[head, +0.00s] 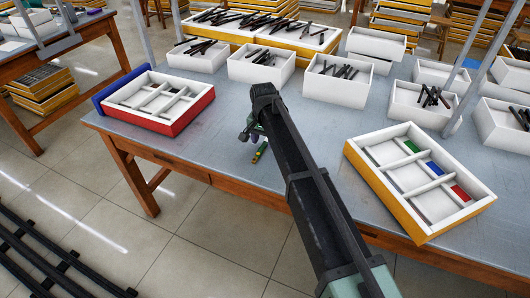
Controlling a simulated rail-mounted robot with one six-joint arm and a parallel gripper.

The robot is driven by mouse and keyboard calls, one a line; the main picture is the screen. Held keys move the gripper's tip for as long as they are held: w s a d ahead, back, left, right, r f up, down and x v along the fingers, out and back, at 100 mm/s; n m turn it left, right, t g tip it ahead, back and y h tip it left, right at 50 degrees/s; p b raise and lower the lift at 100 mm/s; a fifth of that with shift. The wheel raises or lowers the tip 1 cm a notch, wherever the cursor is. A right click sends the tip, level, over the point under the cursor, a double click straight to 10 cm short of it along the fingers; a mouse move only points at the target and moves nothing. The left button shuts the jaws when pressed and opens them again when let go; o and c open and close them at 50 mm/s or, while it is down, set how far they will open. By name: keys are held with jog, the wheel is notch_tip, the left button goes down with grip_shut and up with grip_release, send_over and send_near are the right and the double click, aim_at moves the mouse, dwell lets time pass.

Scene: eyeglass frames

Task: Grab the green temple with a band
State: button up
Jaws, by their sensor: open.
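A small green temple (260,152) lies on the grey table (230,185) near its front edge. It has a yellowish part and looks banded, but it is too small to make out the band clearly. My gripper (251,135) hangs from my dark arm just above and behind the temple in the picture. Its jaws are open, and it looks apart from the temple. My arm hides part of the table to the right of the gripper.
A yellow-sided divided tray (392,180) with green, blue and red patches stands at right. White bins (262,72) with dark temples line the back. Table is clear around the green temple.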

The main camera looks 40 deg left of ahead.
aim_at(264, 145)
jog(key=shift+f, duration=0.9)
jog(key=shift+r, duration=0.3)
grip_shut()
jog(key=shift+r, duration=0.1)
notch_tip(264, 145, up, 20)
jog(key=p, duration=2)
